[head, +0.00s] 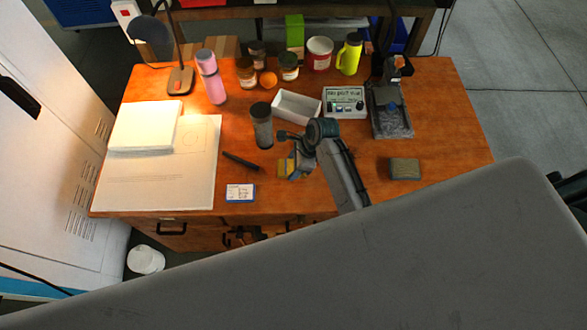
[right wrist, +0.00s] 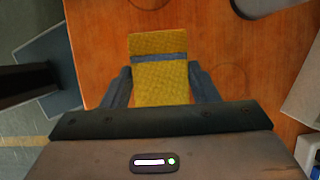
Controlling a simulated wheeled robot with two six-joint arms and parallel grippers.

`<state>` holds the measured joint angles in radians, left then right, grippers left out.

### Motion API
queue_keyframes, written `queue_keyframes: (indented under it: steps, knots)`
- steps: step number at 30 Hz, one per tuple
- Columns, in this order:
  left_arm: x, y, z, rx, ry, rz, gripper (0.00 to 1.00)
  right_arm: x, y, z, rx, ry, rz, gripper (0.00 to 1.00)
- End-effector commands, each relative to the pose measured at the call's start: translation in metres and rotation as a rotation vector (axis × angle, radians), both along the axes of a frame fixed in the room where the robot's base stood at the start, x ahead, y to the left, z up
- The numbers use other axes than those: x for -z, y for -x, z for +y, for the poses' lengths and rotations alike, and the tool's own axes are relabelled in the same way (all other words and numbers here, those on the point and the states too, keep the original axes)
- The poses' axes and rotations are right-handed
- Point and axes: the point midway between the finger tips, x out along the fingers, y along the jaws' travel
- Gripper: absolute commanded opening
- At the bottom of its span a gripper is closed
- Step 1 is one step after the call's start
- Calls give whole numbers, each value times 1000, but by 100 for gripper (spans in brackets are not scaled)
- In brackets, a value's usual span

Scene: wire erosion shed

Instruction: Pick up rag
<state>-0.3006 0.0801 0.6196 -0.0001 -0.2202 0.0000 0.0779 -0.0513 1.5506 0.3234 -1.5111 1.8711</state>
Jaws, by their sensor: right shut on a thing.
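The rag (right wrist: 160,85) is yellow with a grey-blue stripe across it. In the right wrist view it lies between the two fingers of my right gripper (right wrist: 160,78), which is shut on it. In the head view the rag (head: 284,168) shows as a small yellow patch beside my right gripper (head: 293,165), partly hidden by it. It is over the front middle of the wooden table (head: 330,200); I cannot tell whether it touches the tabletop. My left gripper is not in view.
A dark cylinder (head: 262,126) stands left of the gripper, with a black marker (head: 243,162) and a small blue-and-white box (head: 240,193) nearby. A greenish-grey block (head: 405,169) lies to the right. Jars, a white tray (head: 298,106) and a control box (head: 344,101) stand behind.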

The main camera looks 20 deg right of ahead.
Motion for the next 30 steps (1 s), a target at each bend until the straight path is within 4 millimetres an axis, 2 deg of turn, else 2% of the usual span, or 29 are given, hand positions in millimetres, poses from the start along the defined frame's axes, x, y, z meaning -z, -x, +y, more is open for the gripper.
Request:
queue_keyframes:
  steps: [1,12,18,24,30]
  knots:
    - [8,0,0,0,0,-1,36,-6,-1,0,0,0,-6,32]
    - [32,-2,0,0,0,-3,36,-10,94,-22,-1,2,0,32]
    - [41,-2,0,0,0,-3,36,-16,134,-31,-1,2,0,32]
    - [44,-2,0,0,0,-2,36,-20,152,-35,0,0,0,32]
    - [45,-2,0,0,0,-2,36,-21,156,-36,0,-1,0,32]
